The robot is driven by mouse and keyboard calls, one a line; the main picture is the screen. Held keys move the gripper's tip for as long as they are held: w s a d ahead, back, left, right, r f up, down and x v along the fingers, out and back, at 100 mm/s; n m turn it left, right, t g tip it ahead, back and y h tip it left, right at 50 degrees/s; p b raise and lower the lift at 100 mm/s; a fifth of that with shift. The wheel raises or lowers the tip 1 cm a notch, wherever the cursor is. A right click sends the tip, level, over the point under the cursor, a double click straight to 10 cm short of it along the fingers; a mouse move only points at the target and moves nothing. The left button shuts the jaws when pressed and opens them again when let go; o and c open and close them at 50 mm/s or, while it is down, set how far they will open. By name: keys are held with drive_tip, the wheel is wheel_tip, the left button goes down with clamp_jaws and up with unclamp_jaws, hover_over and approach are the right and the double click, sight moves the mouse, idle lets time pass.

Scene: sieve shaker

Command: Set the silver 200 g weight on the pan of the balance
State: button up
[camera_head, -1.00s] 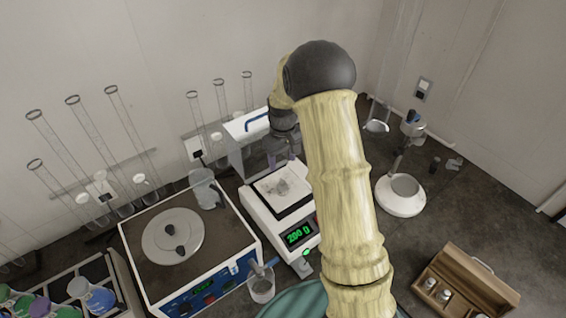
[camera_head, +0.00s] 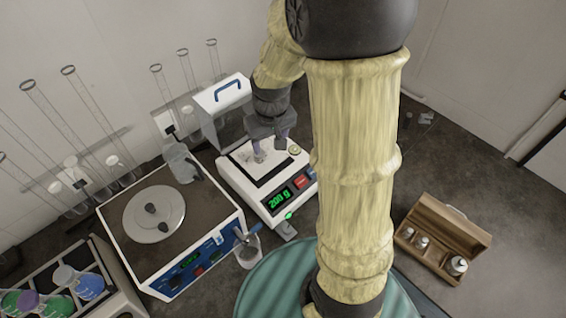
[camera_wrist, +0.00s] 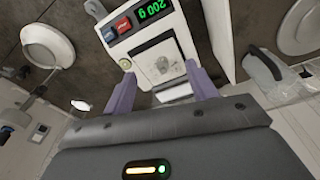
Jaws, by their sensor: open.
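The white balance (camera_head: 239,191) stands in the middle of the bench, and its green display reads 200 g. It also shows in the wrist view (camera_wrist: 178,18). The silver 200 g weight (camera_wrist: 163,66) appears as a small silvery shape on the balance pan (camera_wrist: 149,48), between my fingers. In the head view my gripper (camera_head: 270,148) is over the pan and partly hides the weight. In the wrist view my gripper (camera_wrist: 160,76) has its purple fingers spread wide to either side, with no visible grip on anything.
A sieve shaker (camera_head: 120,190) stands left of the balance, with a clear jug (camera_head: 183,163) on it. A small beaker (camera_head: 248,255) stands in front. An open wooden box (camera_head: 470,236) with several weights lies to the right. Glass tubes line the wall.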

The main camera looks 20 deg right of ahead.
drive_tip(key=s+r+m, duration=0.1)
drive_tip(key=s, duration=0.8)
drive_tip(key=shift+s+r+m+t, duration=0.25)
drive_tip(key=shift+s+m+t, duration=0.05)
drive_tip(key=shift+t, duration=0.1)
